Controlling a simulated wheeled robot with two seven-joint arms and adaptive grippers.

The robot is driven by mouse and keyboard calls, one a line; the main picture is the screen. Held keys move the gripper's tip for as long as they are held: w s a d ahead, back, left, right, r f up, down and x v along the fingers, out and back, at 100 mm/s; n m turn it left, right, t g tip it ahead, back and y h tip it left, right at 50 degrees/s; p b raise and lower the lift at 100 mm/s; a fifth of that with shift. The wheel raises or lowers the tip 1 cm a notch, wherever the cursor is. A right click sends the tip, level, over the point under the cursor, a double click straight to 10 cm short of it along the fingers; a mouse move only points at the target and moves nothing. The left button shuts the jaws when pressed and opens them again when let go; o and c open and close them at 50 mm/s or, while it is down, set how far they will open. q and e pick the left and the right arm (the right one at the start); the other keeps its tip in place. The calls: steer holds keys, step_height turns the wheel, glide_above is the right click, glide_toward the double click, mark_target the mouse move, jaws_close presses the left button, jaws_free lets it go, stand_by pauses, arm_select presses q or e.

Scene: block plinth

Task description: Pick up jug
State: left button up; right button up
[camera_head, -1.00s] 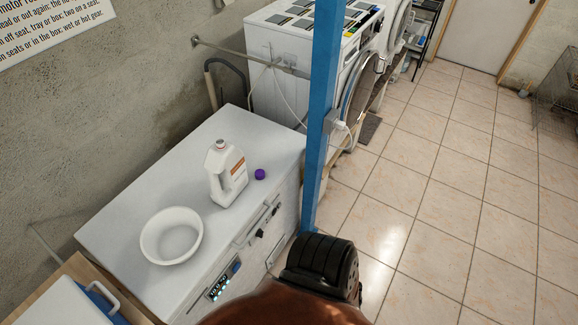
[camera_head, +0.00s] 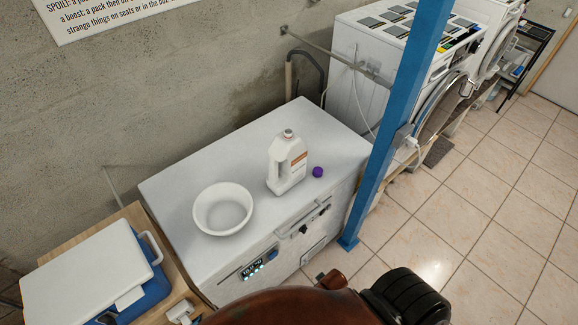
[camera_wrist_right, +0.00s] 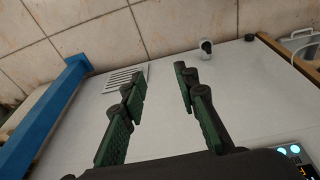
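The white jug (camera_head: 287,163) with a handle and an orange-brown label stands upright on the white chest appliance (camera_head: 165,190), near the middle of its top. My right gripper (camera_wrist_right: 160,75) shows in the right wrist view. Its two dark green-padded fingers are spread apart with nothing between them, facing a white panel with a vent grille (camera_wrist_right: 125,79) and a lit display. The jug is not seen in that view, and the gripper is not seen in the head view. My left gripper is not in view.
A white bowl (camera_head: 223,209) sits left of the jug and a small purple ball-like item (camera_head: 318,172) lies just right of it. A blue post (camera_head: 397,115) rises at the chest's right corner. A blue-and-white cooler (camera_head: 95,275) stands at lower left. Tiled floor is open at right.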

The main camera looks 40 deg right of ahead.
steer(key=w+r+t, duration=0.1)
steer(key=w+r, duration=0.1)
steer(key=r, duration=0.8)
steer(key=w+r+t, duration=0.1)
steer(key=w+r, duration=0.2)
steer(key=r, duration=0.8)
steer(key=t+y, duration=0.3)
steer(key=t, duration=1)
glide_toward(275, 166)
steer(key=w+a, duration=0.1)
steer(key=w, duration=0.3)
steer(key=shift+w+f, duration=0.15)
steer(key=shift+f, duration=0.05)
steer(key=shift+n, duration=0.3)
steer(key=w, duration=0.7)
steer(key=shift+a+f+p, duration=0.15)
steer(key=shift+a+p, duration=0.15)
steer(key=shift+c, duration=0.7)
jaws_close()
